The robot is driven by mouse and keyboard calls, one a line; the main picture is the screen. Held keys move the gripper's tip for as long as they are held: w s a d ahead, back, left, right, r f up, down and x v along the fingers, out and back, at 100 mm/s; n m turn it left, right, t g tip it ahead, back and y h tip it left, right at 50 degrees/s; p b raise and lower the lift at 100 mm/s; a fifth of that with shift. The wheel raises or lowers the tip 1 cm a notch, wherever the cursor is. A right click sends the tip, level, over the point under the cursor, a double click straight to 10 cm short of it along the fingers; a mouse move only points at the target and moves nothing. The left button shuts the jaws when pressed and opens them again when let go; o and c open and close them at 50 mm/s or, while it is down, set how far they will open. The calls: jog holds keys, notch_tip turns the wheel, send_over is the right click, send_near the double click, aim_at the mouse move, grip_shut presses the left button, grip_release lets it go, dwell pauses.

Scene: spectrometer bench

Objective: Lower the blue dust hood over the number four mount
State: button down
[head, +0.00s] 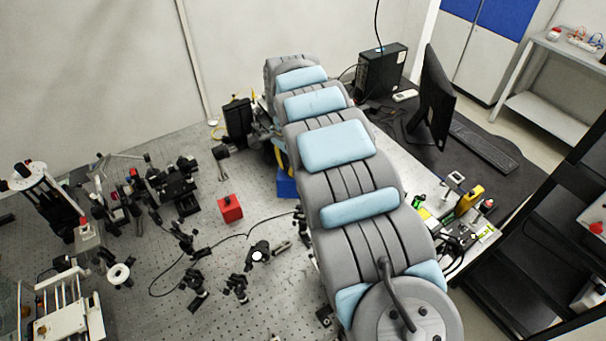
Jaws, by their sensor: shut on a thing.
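A blue box-like thing (286,186), which looks like the dust hood, shows at the left edge of my arm in the head view. My arm covers its right part, and I cannot tell whether it touches the bench or hangs above it. My gripper is hidden behind my padded arm, so its fingers and its hold do not show. Several small black optical mounts (196,283) stand on the perforated bench (222,257) left of my arm. No number is readable on any of them, so I cannot tell which is the number four mount.
A red block (230,208) sits on the bench left of the blue thing. Dense optics (178,187) crowd the left side, and a thin black cable crosses the middle. A monitor (437,100), a computer case (381,70) and a keyboard (482,146) stand right of my arm.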

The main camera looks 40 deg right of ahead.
jog(key=s+d+m, duration=0.1)
jog(key=s+d+f, duration=0.1)
jog(key=d, duration=0.1)
jog(key=shift+s+m, duration=0.1)
jog(key=shift+m, duration=0.3)
jog(key=shift+a+r+p, duration=0.15)
jog(key=shift+p, duration=0.65)
jog(key=shift+s, duration=0.1)
jog(key=shift+f+b, duration=1.05)
jog(key=shift+f, duration=1.55)
notch_tip(320, 180, down, 8)
jog(key=b, duration=0.3)
jog(key=shift+f+b, duration=0.25)
jog(key=shift+b, duration=0.05)
dwell(2.8)
